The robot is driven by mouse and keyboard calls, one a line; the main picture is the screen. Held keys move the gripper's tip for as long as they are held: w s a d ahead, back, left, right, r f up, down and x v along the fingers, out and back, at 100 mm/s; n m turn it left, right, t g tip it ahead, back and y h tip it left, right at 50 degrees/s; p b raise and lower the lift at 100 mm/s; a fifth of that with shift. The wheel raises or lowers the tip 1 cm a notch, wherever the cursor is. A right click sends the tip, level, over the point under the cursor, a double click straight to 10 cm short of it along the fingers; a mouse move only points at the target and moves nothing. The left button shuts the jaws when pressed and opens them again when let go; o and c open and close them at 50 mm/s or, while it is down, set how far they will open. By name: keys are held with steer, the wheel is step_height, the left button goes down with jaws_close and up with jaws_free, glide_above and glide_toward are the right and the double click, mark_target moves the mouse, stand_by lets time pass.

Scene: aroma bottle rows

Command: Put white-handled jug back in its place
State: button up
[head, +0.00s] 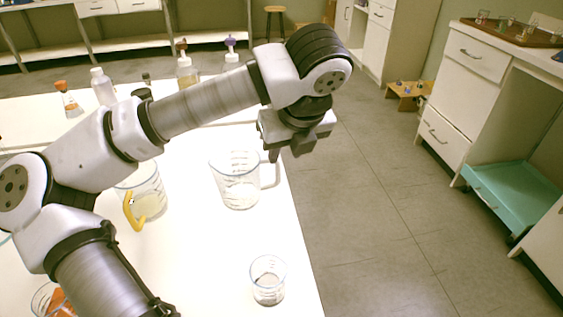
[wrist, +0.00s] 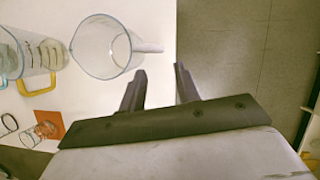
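The white-handled jug (head: 240,190) is a clear measuring jug standing upright on the white table, near its right edge. Its white handle (head: 271,176) points right. In the wrist view the jug (wrist: 100,48) shows from above, with its handle (wrist: 148,47) pointing right, just beyond my fingertips. My gripper (head: 287,152) is above the table edge, over or close to the handle. In the wrist view my gripper (wrist: 160,78) has its two fingers apart with nothing between them.
A yellow-handled jug (head: 150,205) stands left of it, partly behind my arm. A small beaker (head: 268,280) stands near the front right edge. Several bottles, including an orange-capped flask (head: 69,100), stand farther back. Right of the table is open floor (head: 380,220).

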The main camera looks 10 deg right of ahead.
steer(key=shift+v, duration=1.75)
